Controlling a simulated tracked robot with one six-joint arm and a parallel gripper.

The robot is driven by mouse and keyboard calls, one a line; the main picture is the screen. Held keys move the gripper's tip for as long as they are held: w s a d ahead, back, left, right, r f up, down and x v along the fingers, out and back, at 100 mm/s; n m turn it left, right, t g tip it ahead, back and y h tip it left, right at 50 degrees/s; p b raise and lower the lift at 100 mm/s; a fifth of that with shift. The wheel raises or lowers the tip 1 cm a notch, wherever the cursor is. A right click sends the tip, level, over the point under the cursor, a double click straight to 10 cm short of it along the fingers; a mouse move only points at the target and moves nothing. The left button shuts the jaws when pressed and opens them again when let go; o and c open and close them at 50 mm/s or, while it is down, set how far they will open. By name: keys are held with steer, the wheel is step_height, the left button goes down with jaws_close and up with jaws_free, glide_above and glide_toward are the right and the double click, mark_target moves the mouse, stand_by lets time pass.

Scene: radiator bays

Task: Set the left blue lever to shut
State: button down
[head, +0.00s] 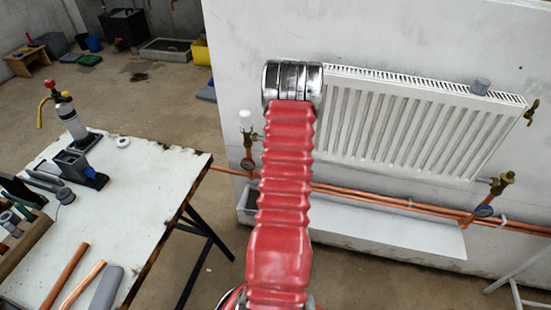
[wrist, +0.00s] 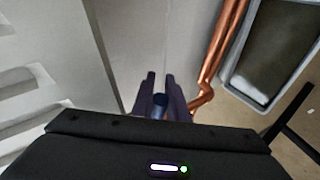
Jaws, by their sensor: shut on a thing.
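The left blue lever (wrist: 160,100) shows as a small blue piece between my gripper's fingers in the wrist view. My gripper (wrist: 160,78) is shut on it, and the dark fingers hide most of the lever, so its angle cannot be told. In the head view my red arm covers the gripper. The left valve (head: 248,163) shows just left of the arm, below a white knob (head: 246,117). The right blue lever (head: 484,211) sits at the radiator's lower right, apart from my gripper.
The white radiator (head: 400,125) hangs on the pale wall. Copper pipes (head: 390,201) run beneath it, and show close to the gripper in the wrist view (wrist: 214,65). A grey tray (wrist: 228,84) lies below. A tool-covered table (head: 130,190) stands left, with open floor behind.

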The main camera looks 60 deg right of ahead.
steer(key=shift+w+a+f, duration=0.1)
steer(key=shift+a, duration=0.05)
steer(key=c, duration=1.9)
jaws_free()
steer(key=shift+c, duration=0.2)
steer(key=shift+o, duration=1)
steer(key=shift+s, duration=0.2)
